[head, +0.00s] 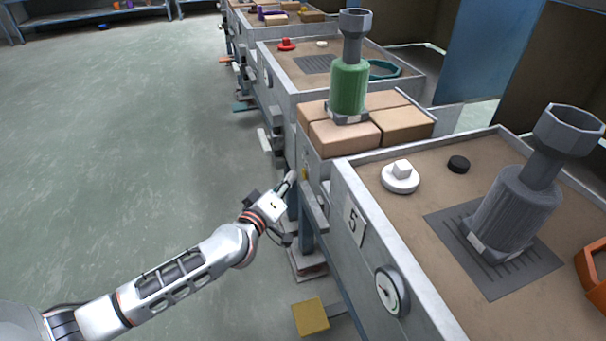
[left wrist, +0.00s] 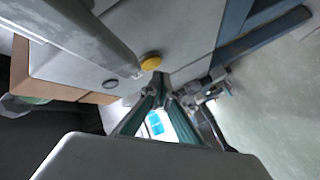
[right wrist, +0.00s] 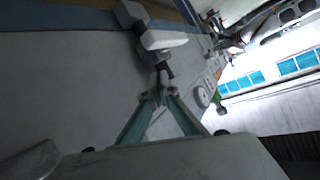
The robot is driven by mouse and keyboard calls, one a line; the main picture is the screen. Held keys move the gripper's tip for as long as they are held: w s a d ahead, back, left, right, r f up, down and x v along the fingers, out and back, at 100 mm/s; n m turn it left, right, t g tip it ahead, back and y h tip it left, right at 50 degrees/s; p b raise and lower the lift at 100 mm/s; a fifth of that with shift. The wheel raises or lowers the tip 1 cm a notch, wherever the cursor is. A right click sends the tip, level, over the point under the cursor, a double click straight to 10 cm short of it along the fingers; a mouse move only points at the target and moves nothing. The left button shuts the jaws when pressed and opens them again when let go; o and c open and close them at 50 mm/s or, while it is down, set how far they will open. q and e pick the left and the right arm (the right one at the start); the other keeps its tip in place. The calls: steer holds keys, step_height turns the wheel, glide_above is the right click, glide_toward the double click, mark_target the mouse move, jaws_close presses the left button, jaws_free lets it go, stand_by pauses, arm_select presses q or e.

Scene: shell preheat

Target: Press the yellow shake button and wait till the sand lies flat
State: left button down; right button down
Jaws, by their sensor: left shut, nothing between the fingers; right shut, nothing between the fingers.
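The yellow button (left wrist: 151,62) shows in the left wrist view on the grey side of a box. My left gripper (left wrist: 158,78) is shut and empty, its tips right at the button; I cannot tell whether they touch. In the head view my left gripper (head: 289,181) is at the side of the boxes. Brown sand (head: 430,203) in the near box, labelled 5, looks mostly level. A grey ribbed shell (head: 505,210) with a flared top stands there on a dark grate. My right gripper (right wrist: 160,88) is shut and empty in the right wrist view, near a grey wall.
A white knobbed lid (head: 400,178) and a black disc (head: 458,164) lie on the sand. A dial (head: 390,289) sits on the box front. A yellow pad (head: 310,317) is low down. The floor at left is clear.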

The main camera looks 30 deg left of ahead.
arm_select(q)
steer(key=shift+w+d+r, duration=0.1)
steer(key=shift+w+d, duration=0.15)
steer(key=shift+w, duration=0.05)
arm_select(e)
steer(key=shift+w+r, duration=0.2)
steer(key=shift+r, duration=0.3)
arm_select(q)
steer(key=shift+w+d+p, duration=0.3)
steer(key=shift+w+p, duration=0.05)
steer(key=shift+p, duration=0.1)
arm_select(e)
steer(key=shift+w+r, duration=0.2)
steer(key=shift+r, duration=0.2)
arm_select(q)
steer(key=shift+s+a, duration=0.1)
arm_select(e)
steer(key=shift+r, duration=0.1)
arm_select(q)
steer(key=shift+s+a, duration=0.1)
steer(key=shift+s+a+p, duration=0.3)
steer(key=shift+s+a, duration=0.05)
steer(key=shift+s, duration=0.1)
arm_select(e)
steer(key=shift+w+r, duration=0.25)
steer(key=shift+r, duration=0.25)
